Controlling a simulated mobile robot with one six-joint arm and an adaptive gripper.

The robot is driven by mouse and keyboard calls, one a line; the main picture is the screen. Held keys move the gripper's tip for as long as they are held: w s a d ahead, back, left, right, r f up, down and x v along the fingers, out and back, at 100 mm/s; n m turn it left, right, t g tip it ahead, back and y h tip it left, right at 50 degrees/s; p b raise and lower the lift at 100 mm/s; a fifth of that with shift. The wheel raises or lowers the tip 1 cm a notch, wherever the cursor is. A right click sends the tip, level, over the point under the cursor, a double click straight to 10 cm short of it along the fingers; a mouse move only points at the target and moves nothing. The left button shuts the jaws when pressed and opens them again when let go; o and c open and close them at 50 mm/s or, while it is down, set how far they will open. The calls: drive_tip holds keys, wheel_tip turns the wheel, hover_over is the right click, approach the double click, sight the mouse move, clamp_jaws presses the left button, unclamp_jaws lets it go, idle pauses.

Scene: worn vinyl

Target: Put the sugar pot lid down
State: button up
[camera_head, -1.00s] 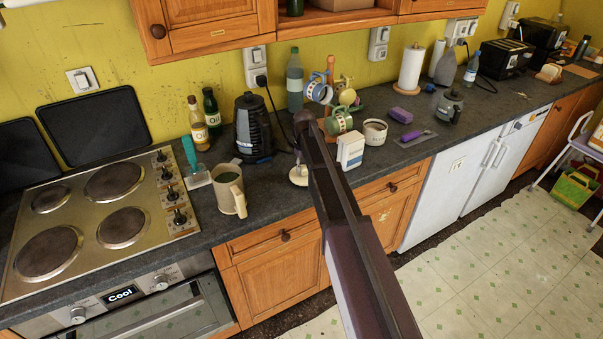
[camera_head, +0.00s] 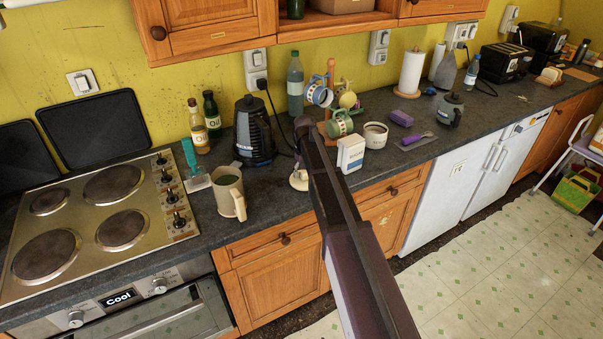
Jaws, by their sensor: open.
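A small pale round piece (camera_head: 299,181), which looks like the sugar pot lid, lies on the dark counter near its front edge. My gripper (camera_head: 298,163) is at the far end of my arm, just above this piece, and open. My arm hides most of the gripper, so I cannot tell whether the fingers touch the piece. An open whitish pot (camera_head: 375,135), which looks like the sugar pot, stands uncovered to the right of my arm.
A white box (camera_head: 350,154) stands close right of my gripper, with a mug tree (camera_head: 331,95) behind. A black kettle (camera_head: 253,130) and a beige jug (camera_head: 230,192) stand to the left. A purple sponge (camera_head: 401,118) lies farther right. Some counter is bare left of the pale piece.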

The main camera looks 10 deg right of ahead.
sight(304, 172)
drive_tip(key=shift+r, duration=0.2)
wheel_tip(304, 172, up, 12)
drive_tip(key=p, duration=1.2)
idle(0.8)
drive_tip(key=s+m, duration=0.3)
drive_tip(key=s, duration=2.6)
drive_tip(key=shift+a+m, duration=0.3)
drive_tip(key=shift+a, duration=0.1)
